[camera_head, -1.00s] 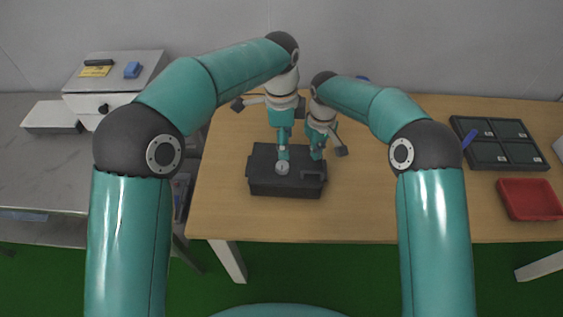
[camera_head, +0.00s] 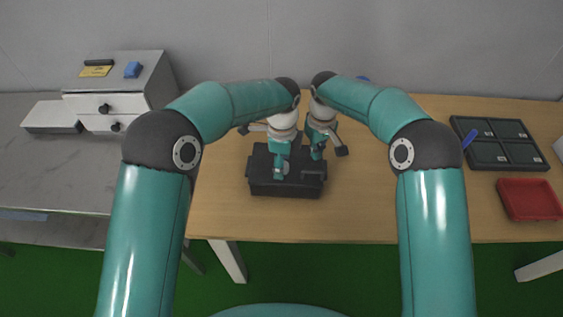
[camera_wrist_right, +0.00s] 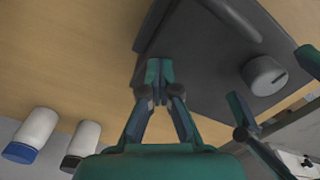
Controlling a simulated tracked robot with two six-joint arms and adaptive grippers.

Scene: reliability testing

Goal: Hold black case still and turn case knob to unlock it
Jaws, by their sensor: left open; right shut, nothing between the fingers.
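The black case (camera_head: 262,188) lies on the wooden table in front of me. Its round grey knob (camera_wrist_right: 264,76) shows clearly on the top in the right wrist view; in the head view it is mostly hidden behind my left gripper. My left gripper (camera_head: 278,174) is open over the case top.
Two white bottles (camera_wrist_right: 38,127) stand near the right gripper in the wrist view. A red tray (camera_head: 531,200) and a dark compartment box (camera_head: 492,142) are at the right of the table. A grey device (camera_head: 128,75) stands on the left bench. The table's front is clear.

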